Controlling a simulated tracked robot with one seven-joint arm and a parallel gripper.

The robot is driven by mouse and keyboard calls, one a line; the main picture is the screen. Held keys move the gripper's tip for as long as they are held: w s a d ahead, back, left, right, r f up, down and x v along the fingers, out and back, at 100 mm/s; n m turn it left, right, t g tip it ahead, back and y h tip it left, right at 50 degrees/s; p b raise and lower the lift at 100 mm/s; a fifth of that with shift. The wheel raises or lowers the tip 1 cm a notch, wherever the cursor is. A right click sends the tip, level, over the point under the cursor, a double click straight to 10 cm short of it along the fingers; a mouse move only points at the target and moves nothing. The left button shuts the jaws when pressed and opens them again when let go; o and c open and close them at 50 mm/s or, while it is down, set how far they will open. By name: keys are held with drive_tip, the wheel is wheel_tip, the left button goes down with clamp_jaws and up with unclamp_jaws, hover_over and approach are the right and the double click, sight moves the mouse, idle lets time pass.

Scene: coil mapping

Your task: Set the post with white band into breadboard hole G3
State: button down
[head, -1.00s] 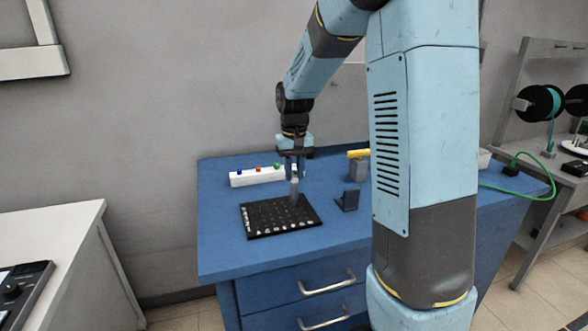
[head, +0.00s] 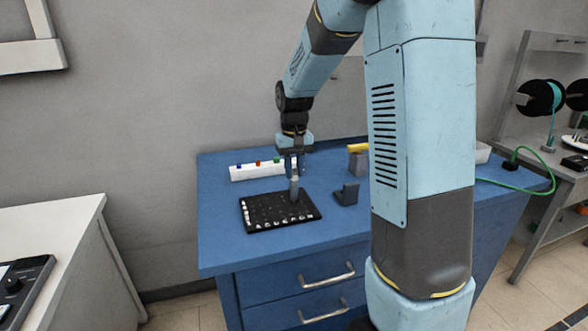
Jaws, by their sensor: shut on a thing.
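My gripper (head: 294,173) points straight down over the back right part of the black breadboard (head: 262,222). It is shut on a slim grey post (head: 294,189), which stands upright below the fingers. The post's lower end appears at or just above the board's back right area. I cannot tell which hole it is over or whether it is in one. A white band on the post cannot be made out clearly. Small pale marks cover the board; they are too small to read.
A white rack (head: 258,172) with blue, red and green tops stands behind the board. A dark bracket (head: 347,194) and a grey block with a yellow piece (head: 358,149) stand to the right. The blue tabletop (head: 222,243) is clear in front and left.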

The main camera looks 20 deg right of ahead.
drive_tip(key=shift+f, duration=0.4)
idle(0.6)
drive_tip(key=m, duration=0.5)
drive_tip(key=c, duration=0.8)
unclamp_jaws()
drive_tip(key=shift+c, duration=0.2)
wheel_tip(320, 180, up, 14)
drive_tip(key=shift+f, duration=0.15)
drive_tip(key=s+r+n+t, duration=0.1)
drive_tip(key=s+n+t, duration=0.4)
drive_tip(key=s, duration=2.3)
drive_tip(key=shift+t, duration=0.3)
